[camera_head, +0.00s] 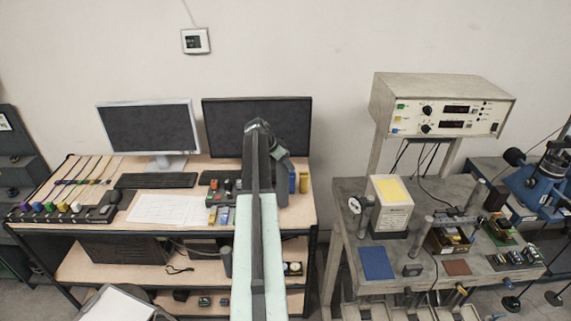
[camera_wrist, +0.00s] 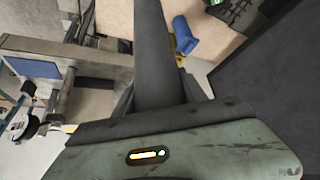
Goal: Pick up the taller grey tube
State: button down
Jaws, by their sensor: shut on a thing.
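A long grey tube (camera_wrist: 160,55) runs up the middle of the wrist view. My gripper (camera_wrist: 160,92) is shut on it, with a dark finger against each side. The tube's lower end is hidden behind the gripper body. In the head view my arm reaches over the left desk, and my gripper (camera_head: 281,155) is at its far end, partly covered by the arm. The held tube cannot be made out clearly there. Another grey cylinder (camera_head: 226,262) stands at the lower shelf, left of my arm.
A keyboard (camera_head: 156,180) and papers (camera_head: 170,209) lie on the left desk. The right table (camera_head: 345,190) carries instruments and upright grey posts (camera_head: 424,229). A gap separates the tables.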

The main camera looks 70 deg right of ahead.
jog(key=a+r+p, duration=0.1)
jog(key=a, duration=1.5)
jog(key=shift+s+r, duration=0.3)
jog(key=shift+r, duration=0.05)
